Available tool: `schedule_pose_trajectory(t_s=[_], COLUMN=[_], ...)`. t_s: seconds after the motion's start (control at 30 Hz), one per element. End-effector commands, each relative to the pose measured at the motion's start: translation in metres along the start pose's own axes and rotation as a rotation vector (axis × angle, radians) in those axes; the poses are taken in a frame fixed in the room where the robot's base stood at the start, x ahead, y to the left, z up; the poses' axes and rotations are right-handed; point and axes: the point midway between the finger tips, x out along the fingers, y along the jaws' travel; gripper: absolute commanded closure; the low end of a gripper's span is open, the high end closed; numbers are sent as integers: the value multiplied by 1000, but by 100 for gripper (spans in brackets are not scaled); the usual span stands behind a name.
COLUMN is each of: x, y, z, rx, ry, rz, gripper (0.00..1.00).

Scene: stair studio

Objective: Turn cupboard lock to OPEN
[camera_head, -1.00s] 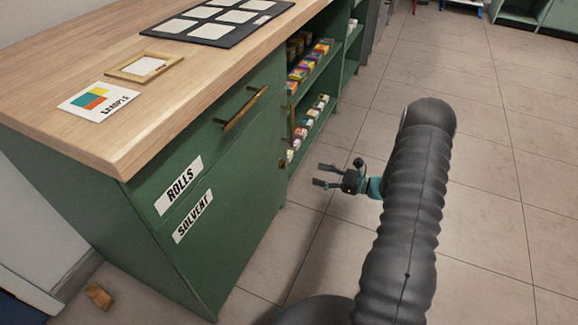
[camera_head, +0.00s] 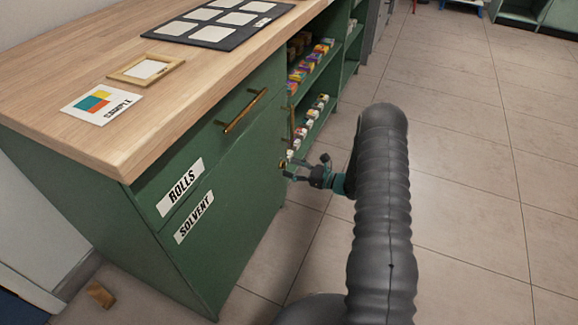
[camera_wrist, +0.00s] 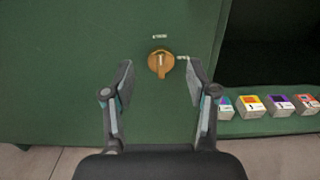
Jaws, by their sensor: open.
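The cupboard lock is a round brass knob (camera_wrist: 161,64) on the green cupboard door (camera_wrist: 60,60), in the upper middle of the wrist view. Its raised grip looks about upright. Small white labels sit above it and to its right; the right one (camera_wrist: 183,58) is too small to read surely. My gripper (camera_wrist: 160,78) is open, with one finger on each side of the knob in the picture; contact is not visible. In the head view, my gripper (camera_head: 288,168) is at the door's right edge, and its tips partly cover the knob.
Open shelves with several small coloured boxes (camera_wrist: 280,103) lie right of the door. A brass drawer handle (camera_head: 243,111) and a vertical brass handle (camera_head: 291,122) stick out nearby. The wooden worktop (camera_head: 60,65) overhangs above. Floor at right is clear.

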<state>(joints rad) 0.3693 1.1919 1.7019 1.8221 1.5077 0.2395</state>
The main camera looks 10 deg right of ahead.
Motion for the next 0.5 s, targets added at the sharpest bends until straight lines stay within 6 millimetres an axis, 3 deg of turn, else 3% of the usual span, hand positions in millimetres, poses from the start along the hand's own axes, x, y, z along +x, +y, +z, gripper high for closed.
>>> schedule_pose_trajectory(t_s=[0.2,0.5], x=[17,18], y=[0,0], z=[0,0], rx=[1,1], ry=[0,0], rz=[1,0], gripper=[42,42])
